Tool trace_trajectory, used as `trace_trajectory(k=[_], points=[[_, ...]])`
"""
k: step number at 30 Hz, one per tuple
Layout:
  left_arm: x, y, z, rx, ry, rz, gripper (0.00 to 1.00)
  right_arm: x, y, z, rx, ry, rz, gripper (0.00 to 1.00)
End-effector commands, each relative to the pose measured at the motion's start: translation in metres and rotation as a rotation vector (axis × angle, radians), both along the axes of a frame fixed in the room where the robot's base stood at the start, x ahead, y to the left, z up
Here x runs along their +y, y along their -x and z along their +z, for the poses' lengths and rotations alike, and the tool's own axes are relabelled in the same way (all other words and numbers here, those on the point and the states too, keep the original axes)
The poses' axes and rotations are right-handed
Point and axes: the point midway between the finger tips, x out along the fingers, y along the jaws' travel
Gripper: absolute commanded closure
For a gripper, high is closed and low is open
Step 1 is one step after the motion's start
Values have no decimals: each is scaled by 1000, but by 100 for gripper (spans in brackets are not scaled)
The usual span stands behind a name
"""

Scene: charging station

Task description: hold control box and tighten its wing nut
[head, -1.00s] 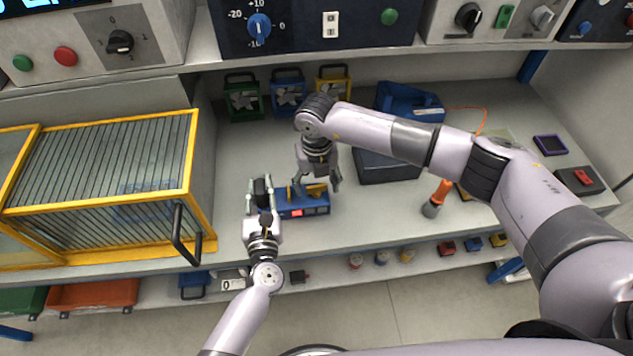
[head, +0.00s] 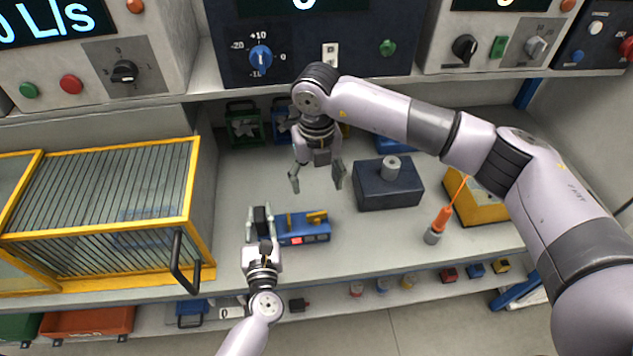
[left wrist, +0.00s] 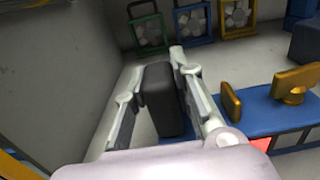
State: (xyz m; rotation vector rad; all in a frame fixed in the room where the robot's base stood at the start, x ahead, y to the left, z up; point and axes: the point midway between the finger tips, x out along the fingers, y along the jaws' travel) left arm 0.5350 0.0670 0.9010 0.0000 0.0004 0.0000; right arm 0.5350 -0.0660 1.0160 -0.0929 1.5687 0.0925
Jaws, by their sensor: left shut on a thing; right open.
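The blue control box (head: 291,238) lies on the bench, with a red patch on its front. A yellow wing nut (head: 316,216) sits on its top, and another yellow part stands to the left of it. The wing nut also shows in the left wrist view (left wrist: 296,84). My left gripper (head: 261,213) is shut on the black end (left wrist: 163,100) of the box, at the box's left. My right gripper (head: 316,180) is open and empty above and behind the box, apart from the wing nut.
A dark blue block with a grey cylinder (head: 388,192) stands to the right. An orange-handled tool (head: 437,225) is farther right. A yellow-framed cage (head: 100,215) with a black handle is at the left. Small fans (head: 243,124) stand along the back wall.

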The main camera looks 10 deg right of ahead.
Motion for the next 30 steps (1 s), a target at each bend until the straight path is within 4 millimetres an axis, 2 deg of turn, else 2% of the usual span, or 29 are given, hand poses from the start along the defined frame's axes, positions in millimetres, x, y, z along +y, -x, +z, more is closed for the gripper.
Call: trace_trajectory(k=[5, 6, 16, 26, 30], points=[[0, 0, 0, 1, 0, -1, 100, 0, 0, 0, 0, 0, 0, 37], [0, 0, 0, 1, 0, -1, 77, 0, 0, 0, 0, 0, 0, 37], [0, 0, 0, 0, 0, 0, 55, 0, 0, 0, 0, 0, 0, 37], [0, 2, 0, 1, 0, 0, 54, 0, 0, 0, 0, 0, 0, 37], [0, 15, -1, 3, 0, -1, 54, 0, 0, 0, 0, 0, 0, 37]])
